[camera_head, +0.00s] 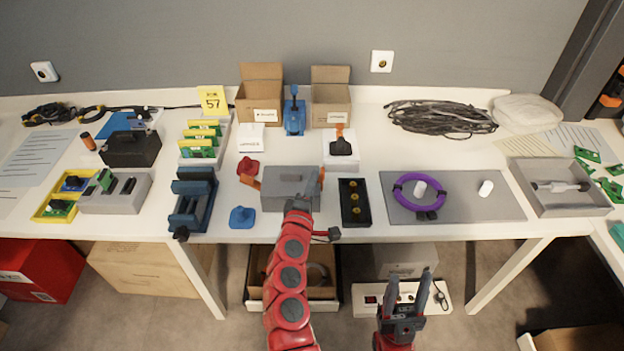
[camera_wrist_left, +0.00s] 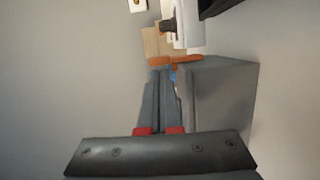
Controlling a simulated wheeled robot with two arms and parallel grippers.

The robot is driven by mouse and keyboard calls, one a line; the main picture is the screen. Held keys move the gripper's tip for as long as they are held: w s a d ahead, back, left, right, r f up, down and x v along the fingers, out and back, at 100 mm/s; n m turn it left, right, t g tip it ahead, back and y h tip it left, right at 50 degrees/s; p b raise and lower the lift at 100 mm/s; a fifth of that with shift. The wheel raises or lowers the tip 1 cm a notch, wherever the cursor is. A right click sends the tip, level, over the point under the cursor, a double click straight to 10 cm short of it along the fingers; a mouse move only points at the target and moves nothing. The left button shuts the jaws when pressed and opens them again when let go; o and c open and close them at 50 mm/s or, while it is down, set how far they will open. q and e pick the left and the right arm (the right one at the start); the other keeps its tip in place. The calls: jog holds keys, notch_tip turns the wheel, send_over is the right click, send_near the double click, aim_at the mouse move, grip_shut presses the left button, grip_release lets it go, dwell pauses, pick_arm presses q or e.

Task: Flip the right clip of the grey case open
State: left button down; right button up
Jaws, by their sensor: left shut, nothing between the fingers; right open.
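The grey case (camera_head: 290,174) sits near the front middle of the table, its lid down. One orange clip (camera_head: 248,181) sticks out at its left side. The right clip (camera_head: 321,176) shows as an orange strip at the right side, partly hidden by my left gripper (camera_head: 317,183). In the left wrist view, the fingers (camera_wrist_left: 161,72) are shut and empty alongside the case (camera_wrist_left: 222,100), tips just below the orange clip (camera_wrist_left: 176,60); contact is unclear. My right gripper (camera_head: 406,290) is open and empty in front of the table.
A black tray with yellow round parts (camera_head: 355,203) stands close right of the case. A blue part (camera_head: 242,217) and a red part (camera_head: 248,166) lie to its left. A white box with a black-handled tool (camera_head: 341,160) stands behind. The grey mat (camera_head: 470,208) is farther right.

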pick_arm(q)
jog(key=shift+d+r+m+p, duration=0.15)
jog(key=shift+d+m+p, duration=0.1)
jog(key=shift+m+p, duration=0.2)
